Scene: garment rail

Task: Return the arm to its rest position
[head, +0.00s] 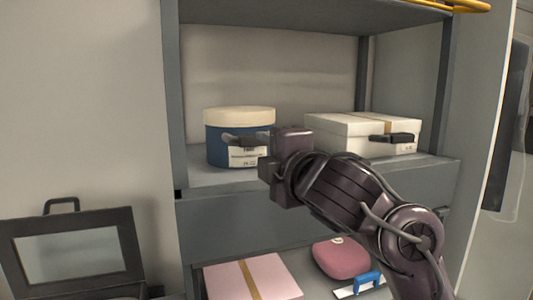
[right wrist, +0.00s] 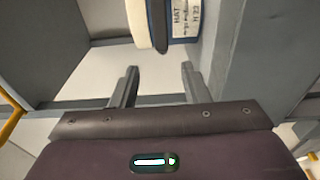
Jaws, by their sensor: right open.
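My right arm comes in from the lower right in the head view, and its gripper (head: 284,155) is raised in front of the shelf unit. A round blue hat box (head: 226,150) with a cream lid stands on the shelf to the left of the gripper. It also shows beyond the fingertips in the right wrist view (right wrist: 181,30), with a label reading HAT, apart from them. My left gripper is not in view.
A white box (head: 340,142) stands on the same shelf (head: 420,170), behind and right of the gripper. Below are a pink box (head: 255,280), a pink rounded case (head: 341,260) and a blue-handled tool (head: 366,283). An open dark case (head: 128,250) is at lower left.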

